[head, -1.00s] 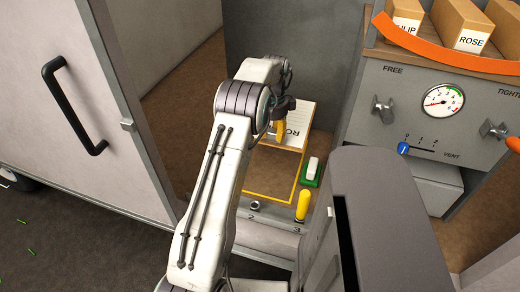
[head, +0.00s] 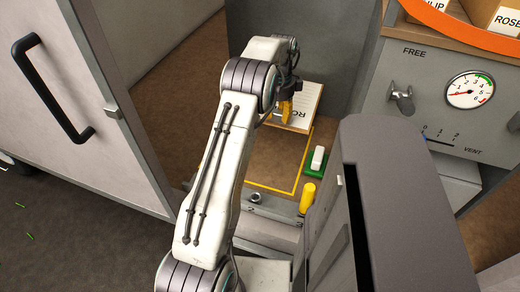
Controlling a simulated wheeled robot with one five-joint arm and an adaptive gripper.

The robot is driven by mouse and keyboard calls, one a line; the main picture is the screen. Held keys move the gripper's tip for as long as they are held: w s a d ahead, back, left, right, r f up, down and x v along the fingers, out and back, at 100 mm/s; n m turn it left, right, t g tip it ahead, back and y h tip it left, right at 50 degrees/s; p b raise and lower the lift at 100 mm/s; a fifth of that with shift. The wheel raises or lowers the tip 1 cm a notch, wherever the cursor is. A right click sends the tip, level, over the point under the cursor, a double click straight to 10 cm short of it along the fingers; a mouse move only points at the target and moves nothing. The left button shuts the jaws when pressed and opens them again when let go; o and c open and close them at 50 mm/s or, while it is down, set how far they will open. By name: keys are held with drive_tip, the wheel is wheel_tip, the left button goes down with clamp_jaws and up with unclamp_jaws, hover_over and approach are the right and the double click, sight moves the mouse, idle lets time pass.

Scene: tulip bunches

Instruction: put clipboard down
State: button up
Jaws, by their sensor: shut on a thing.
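The clipboard (head: 310,103) is a brown board with a white lined sheet and dark lettering, partly hidden behind my arm. It shows at the back of the brown surface, over the far part of a yellow outlined area (head: 267,187). My gripper (head: 287,110) is at the clipboard's left side, shut on it. A yellow part of the grip shows against the sheet. I cannot tell whether the board touches the surface below.
A white block on a green base (head: 317,160) and a yellow handle (head: 307,197) stand right of the outline. A grey cabinet with a black handle (head: 50,88) is at left. A gauge panel (head: 469,91) and a dark grey housing (head: 405,190) are at right.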

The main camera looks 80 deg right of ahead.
sight(277, 123)
wheel_tip(277, 123, down, 7)
drive_tip(key=b, duration=0.6)
drive_tip(key=shift+r, duration=0.2)
drive_tip(key=w+a+f+b, duration=0.1)
drive_tip(key=w+a+f, duration=0.1)
drive_tip(key=w, duration=0.1)
drive_tip(key=w+a+f+b, duration=0.1)
drive_tip(key=w+a+f, duration=0.1)
drive_tip(key=w, duration=0.1)
drive_tip(key=w+a+f+b, duration=0.1)
drive_tip(key=w+a+f, duration=0.2)
drive_tip(key=shift+w, duration=0.2)
drive_tip(key=shift+f+b, duration=0.65)
drive_tip(key=shift+f, duration=1.4)
drive_tip(key=o, duration=1.2)
wheel_tip(277, 123, up, 12)
drive_tip(key=p, duration=0.3)
drive_tip(key=shift+a, duration=0.15)
